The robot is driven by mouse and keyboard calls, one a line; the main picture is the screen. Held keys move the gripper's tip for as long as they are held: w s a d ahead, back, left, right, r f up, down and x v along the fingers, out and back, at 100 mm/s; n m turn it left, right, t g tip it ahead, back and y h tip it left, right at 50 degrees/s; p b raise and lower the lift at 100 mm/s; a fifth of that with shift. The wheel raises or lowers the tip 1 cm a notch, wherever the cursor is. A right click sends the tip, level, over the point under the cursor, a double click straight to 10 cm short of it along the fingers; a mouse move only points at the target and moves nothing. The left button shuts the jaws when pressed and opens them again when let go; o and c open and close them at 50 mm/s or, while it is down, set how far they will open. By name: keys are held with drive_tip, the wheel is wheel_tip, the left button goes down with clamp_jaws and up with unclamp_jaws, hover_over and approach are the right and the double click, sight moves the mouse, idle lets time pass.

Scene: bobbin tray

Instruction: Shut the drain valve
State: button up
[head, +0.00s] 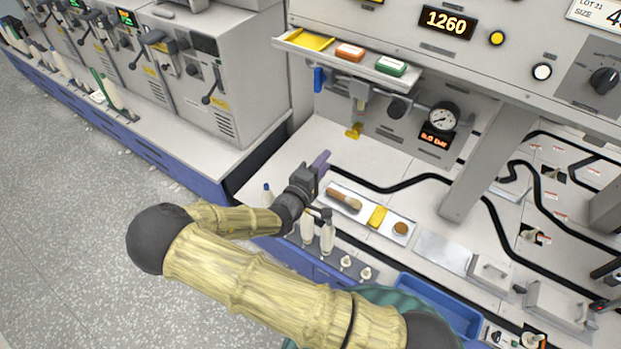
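Below the shelf on the grey machine panel (380,120), a small yellow valve-like handle (353,131) sits low on a fitting. A blue lever (319,80) hangs further up and left. Neither is labelled readably, so I cannot tell for sure which one is the drain valve. My gripper (321,161), with purple-grey fingers, is over the white worktop, in front of and to the left of the yellow handle and apart from it in the picture. Its fingers are seen edge-on and too small to tell open from shut. I see nothing clearly held.
A white tray (388,233) holds a brush (344,200), a yellow block (377,216) and a round brown piece. Upright bobbins (327,238) stand in front. A pressure gauge (444,118) is right of the handles. A black hose (400,186) crosses the worktop.

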drive_tip(key=v, duration=0.6)
drive_tip(key=shift+w+d, duration=0.1)
idle(0.3)
drive_tip(key=d+f+m+g+y, duration=0.35)
drive_tip(key=m+g+y, duration=0.25)
drive_tip(key=g, duration=0.2)
drive_tip(key=s+d+r+m+g+y, duration=0.2)
drive_tip(key=s+d+r+m, duration=0.15)
drive_tip(key=s+r, duration=0.35)
drive_tip(key=s+d+r+m+g+y, duration=0.2)
drive_tip(key=s+d+r+y, duration=0.1)
drive_tip(key=s+d+r, duration=0.3)
drive_tip(key=w+p+v, duration=0.2)
drive_tip(key=p+v, duration=1.5)
drive_tip(key=v, duration=0.1)
drive_tip(key=shift+w+a+r, duration=0.25)
drive_tip(key=shift+a+r, duration=0.2)
drive_tip(key=shift+a, duration=0.2)
